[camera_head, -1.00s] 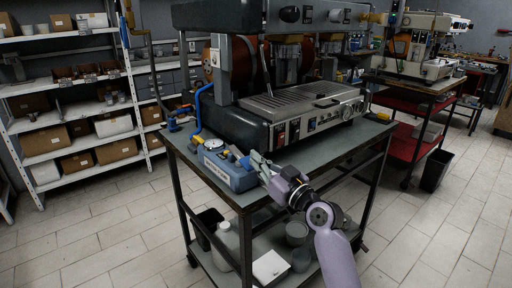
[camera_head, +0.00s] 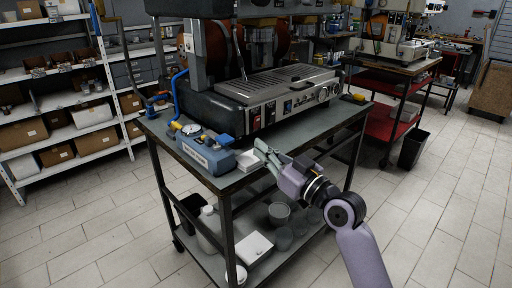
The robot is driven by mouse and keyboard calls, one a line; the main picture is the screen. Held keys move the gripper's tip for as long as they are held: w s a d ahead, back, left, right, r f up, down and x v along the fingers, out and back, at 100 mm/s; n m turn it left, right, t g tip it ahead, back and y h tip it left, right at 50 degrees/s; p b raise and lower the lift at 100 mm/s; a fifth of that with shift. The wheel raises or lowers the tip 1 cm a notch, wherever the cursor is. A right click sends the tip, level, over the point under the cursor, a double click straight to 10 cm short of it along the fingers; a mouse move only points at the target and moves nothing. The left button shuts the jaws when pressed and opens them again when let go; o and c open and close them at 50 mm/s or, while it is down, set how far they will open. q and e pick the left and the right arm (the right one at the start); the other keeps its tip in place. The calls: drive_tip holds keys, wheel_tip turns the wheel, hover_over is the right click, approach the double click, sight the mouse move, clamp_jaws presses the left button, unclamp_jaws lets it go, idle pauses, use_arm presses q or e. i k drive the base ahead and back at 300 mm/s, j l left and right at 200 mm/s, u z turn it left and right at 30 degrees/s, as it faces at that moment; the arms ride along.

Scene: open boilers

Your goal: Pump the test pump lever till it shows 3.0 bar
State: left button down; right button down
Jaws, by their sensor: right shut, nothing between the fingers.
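The blue test pump (camera_head: 204,158) sits on the near left corner of the dark trolley top (camera_head: 318,132). Its round white gauge (camera_head: 192,129) faces up at the pump's far left end; the reading is too small to tell. A blue part (camera_head: 225,140), perhaps the lever's end, sticks up at the pump's right end. My right gripper (camera_head: 259,147) is shut and empty, just right of the pump and apart from it in the picture. My left gripper is out of view.
A large boiler machine (camera_head: 275,95) stands on the trolley behind the pump. A blue hose (camera_head: 176,92) rises behind the gauge. Floor is free in front and right.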

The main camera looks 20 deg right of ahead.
sight(218, 137)
drive_tip(key=i+j+z, duration=0.4)
drive_tip(key=j, duration=0.2)
drive_tip(key=i+j+z, duration=0.2)
drive_tip(key=j, duration=0.15)
